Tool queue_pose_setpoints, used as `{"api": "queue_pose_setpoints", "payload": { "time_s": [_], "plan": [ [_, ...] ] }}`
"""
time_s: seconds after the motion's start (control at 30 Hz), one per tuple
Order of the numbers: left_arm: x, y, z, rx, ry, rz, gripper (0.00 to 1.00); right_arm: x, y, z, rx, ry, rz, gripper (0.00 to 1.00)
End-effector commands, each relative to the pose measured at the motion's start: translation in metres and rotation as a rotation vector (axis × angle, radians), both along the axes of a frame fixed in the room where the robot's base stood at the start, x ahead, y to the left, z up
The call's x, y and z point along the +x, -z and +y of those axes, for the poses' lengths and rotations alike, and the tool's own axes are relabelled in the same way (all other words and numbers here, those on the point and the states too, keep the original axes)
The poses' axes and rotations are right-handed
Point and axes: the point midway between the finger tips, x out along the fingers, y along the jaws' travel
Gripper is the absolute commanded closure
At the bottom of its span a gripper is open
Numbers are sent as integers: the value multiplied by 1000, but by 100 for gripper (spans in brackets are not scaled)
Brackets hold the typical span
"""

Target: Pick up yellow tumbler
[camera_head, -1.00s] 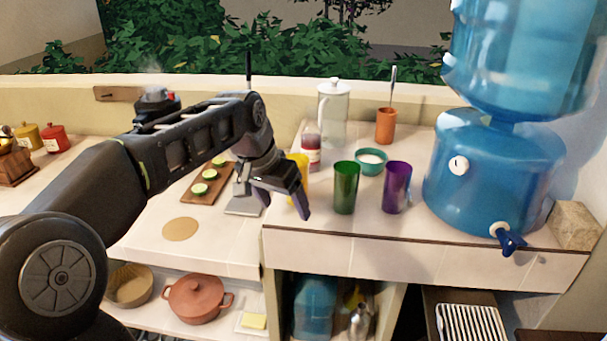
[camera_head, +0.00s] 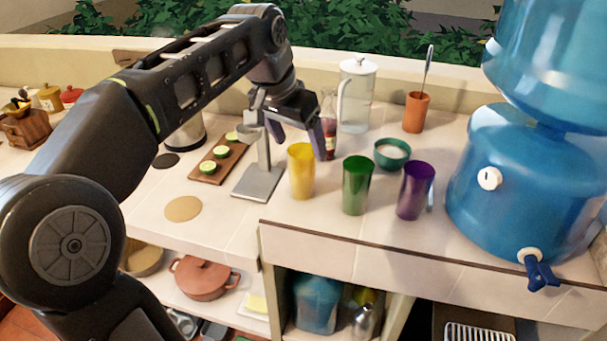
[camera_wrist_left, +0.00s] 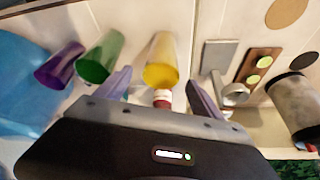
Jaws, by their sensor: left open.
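The yellow tumbler (camera_head: 301,172) stands upright on the counter, left of a green tumbler (camera_head: 356,186) and a purple tumbler (camera_head: 415,190). My left gripper (camera_head: 300,142) is open and empty. It hangs above and behind the yellow tumbler in the head view, with one finger passing close to its rim. In the left wrist view the yellow tumbler (camera_wrist_left: 161,62) shows between the two fingers of my left gripper (camera_wrist_left: 160,84), beyond their tips. The fingers do not close on it. My right gripper is in neither view.
A metal stand (camera_head: 262,180) is just left of the yellow tumbler. A red-labelled bottle (camera_head: 329,130) and glass pitcher (camera_head: 357,95) stand behind. A teal bowl (camera_head: 392,153) and a blue water dispenser (camera_head: 515,180) are right. The counter's front edge (camera_head: 350,255) is clear.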

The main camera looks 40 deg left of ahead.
Motion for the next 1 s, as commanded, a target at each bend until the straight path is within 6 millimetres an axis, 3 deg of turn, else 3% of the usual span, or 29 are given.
{"api": "queue_pose_setpoints", "payload": {
  "time_s": [0.23,0.63,1.0],
  "plan": [
    [8,22,0,0,-1,3,23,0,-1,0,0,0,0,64],
    [10,28,0,-1,0,4,23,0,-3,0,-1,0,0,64],
    [25,72,2,-1,-1,4,23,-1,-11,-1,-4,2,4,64]
  ]
}}
